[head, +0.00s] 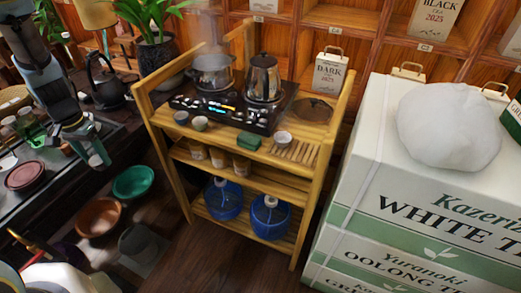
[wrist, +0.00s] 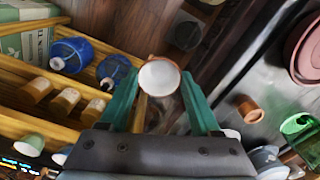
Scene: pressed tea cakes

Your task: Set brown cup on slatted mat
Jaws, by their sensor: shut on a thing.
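My gripper (head: 97,158) hangs at the left in the head view, over the gap between the dark table and the wooden rack. In the wrist view its teal fingers (wrist: 160,95) are shut on a cup (wrist: 160,76) with a pale inside and a thin brown rim. Its outer wall is mostly hidden there. The slatted mat (head: 303,154) lies on the rack's top at the right end, well to the right of my gripper. A small pale cup (head: 283,136) stands at the mat's back-left edge; I cannot tell whether it is on it.
Tan cups and blue jugs (head: 270,217) stand on lower shelves. Stacked tea boxes (head: 385,190) rise at the right.

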